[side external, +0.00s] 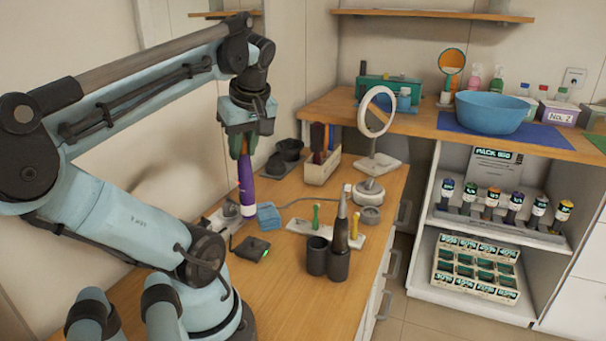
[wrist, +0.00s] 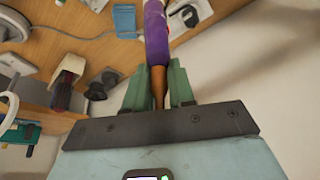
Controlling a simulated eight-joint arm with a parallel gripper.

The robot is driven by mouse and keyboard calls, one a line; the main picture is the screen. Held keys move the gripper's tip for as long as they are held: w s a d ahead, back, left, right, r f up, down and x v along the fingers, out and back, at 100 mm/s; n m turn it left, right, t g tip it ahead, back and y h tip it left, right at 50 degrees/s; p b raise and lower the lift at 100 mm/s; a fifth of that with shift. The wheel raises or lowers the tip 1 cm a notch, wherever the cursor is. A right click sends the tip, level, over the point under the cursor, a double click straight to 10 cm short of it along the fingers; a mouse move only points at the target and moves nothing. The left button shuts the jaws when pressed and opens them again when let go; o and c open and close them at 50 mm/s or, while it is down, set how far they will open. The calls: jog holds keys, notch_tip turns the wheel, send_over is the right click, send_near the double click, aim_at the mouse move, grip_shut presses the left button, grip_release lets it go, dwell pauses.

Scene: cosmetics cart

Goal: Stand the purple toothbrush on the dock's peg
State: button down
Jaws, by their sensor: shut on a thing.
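The purple toothbrush (side external: 246,185) hangs roughly upright below my gripper (side external: 242,145), with its pale bottom end lowest. My gripper is shut on its narrow upper part; in the wrist view this brownish neck shows between the green fingers (wrist: 159,95), with the purple body (wrist: 156,40) beyond. A small dark pad with a green light (side external: 252,249), which may be the dock, lies on the wooden counter below and slightly right of the brush. A white-grey device (side external: 222,217) lies close to the brush's lower end. I cannot make out the peg clearly.
A blue folded cloth (side external: 269,216) lies right of the brush. Dark cups (side external: 317,256), a white holder with small brush heads (side external: 300,226), a round mirror (side external: 377,112) and a bin of tools (side external: 322,170) stand farther right.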

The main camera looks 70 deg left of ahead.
aim_at(246, 180)
jog(key=shift+f, duration=0.1)
jog(key=shift+f, duration=4)
jog(key=c, duration=0.9)
grip_release()
jog(key=v, duration=1.2)
